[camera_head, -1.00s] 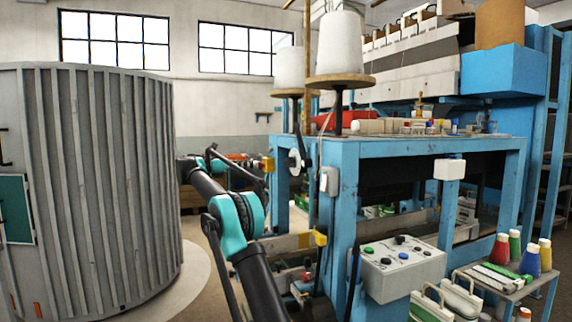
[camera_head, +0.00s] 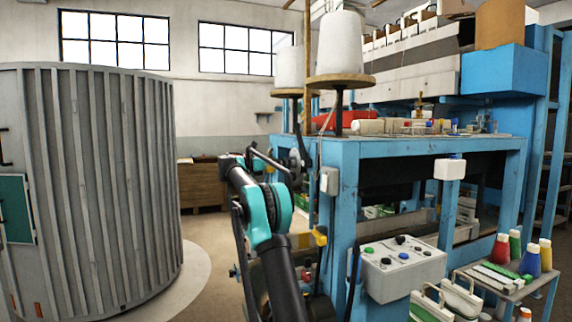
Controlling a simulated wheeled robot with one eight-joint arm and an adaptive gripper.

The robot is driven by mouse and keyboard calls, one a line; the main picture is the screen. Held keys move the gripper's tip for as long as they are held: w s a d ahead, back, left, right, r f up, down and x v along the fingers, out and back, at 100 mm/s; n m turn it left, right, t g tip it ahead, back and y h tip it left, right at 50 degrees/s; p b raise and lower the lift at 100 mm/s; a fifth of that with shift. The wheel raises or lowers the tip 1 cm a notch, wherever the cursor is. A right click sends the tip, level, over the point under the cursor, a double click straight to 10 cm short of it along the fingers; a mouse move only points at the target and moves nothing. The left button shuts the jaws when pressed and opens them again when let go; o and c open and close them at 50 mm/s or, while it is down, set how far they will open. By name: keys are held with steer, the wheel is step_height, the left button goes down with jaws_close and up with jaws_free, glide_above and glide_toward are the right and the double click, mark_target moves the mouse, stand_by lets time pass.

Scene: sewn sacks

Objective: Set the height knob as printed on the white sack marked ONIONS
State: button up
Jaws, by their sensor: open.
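A light grey control box (camera_head: 425,272) is on the front of the blue machine, with several small knobs or buttons on its sloped top. They include a green one (camera_head: 368,250), a blue one (camera_head: 404,255) and black ones (camera_head: 400,239). Their labels are too small to read, so I cannot tell which is the height knob. I cannot make out a white sack marked ONIONS. My black and teal arm (camera_head: 266,215) stands left of the control box, apart from it in the picture. I cannot make out my gripper's fingers.
The blue machine frame (camera_head: 345,200) carries large thread cones (camera_head: 339,42). A low table (camera_head: 515,285) at right holds coloured cones or bottles (camera_head: 530,262). A ribbed grey cylinder (camera_head: 100,190) stands at left. Floor (camera_head: 205,275) is open between it and my arm.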

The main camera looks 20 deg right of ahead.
steer(key=shift+d, duration=0.1)
steer(key=c, duration=1.2)
steer(key=shift+o, duration=0.2)
steer(key=shift+m, duration=0.5)
steer(key=m, duration=1.5)
steer(key=m+t, duration=0.1)
steer(key=m, duration=1.4)
steer(key=shift+s+f, duration=0.1)
steer(key=shift+f, duration=0.1)
steer(key=shift+m, duration=0.3)
